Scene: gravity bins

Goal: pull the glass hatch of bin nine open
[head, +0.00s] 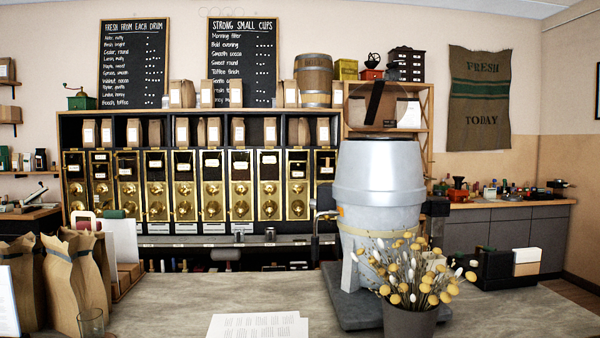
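A row of tall gravity bins with brass fronts (212,190) stands along the back wall, beyond the counter. Each has a dark upper window with a pale label and round brass fittings below. The bin numbers are too small to read, so I cannot tell for sure which one is bin nine. The bin second from the right end (297,186) is in plain view, and its front looks closed. The rightmost bin (325,175) is partly hidden low down by a grey and black object (322,208) that I cannot make out. Neither of my grippers is in view.
A pale counter (190,290) lies between me and the bins. On it stand a large silver grinder (379,190), a pot of yellow flowers (410,318), paper bags (72,280), a glass (91,322) and printed sheets (258,325). The counter's middle is mostly clear.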

